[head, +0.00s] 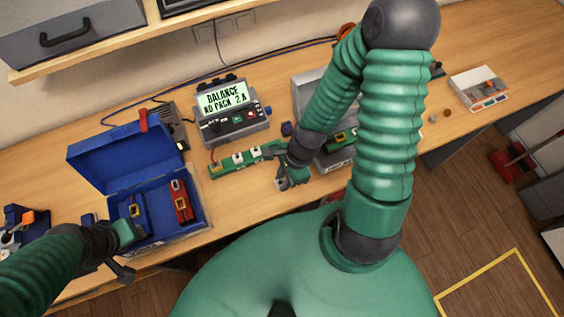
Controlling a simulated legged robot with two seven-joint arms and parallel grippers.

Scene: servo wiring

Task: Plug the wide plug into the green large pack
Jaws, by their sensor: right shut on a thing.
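A green pack with a yellow label (341,138) lies in the open grey case, partly hidden behind my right arm. My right gripper (287,182) is just left of the case, at the right end of a green strip with white sockets (232,162). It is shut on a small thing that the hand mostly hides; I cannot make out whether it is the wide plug. My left gripper (128,254) is at the front left of the open blue box (158,242); its fingers look apart, with nothing seen between them.
A charger (232,108) reading "BALANCE NO PACK" stands behind the strip. The blue box holds a red pack (181,201) and a blue pack (138,212). A grey-white device (478,89) sits at the far right. Cables run along the back of the table.

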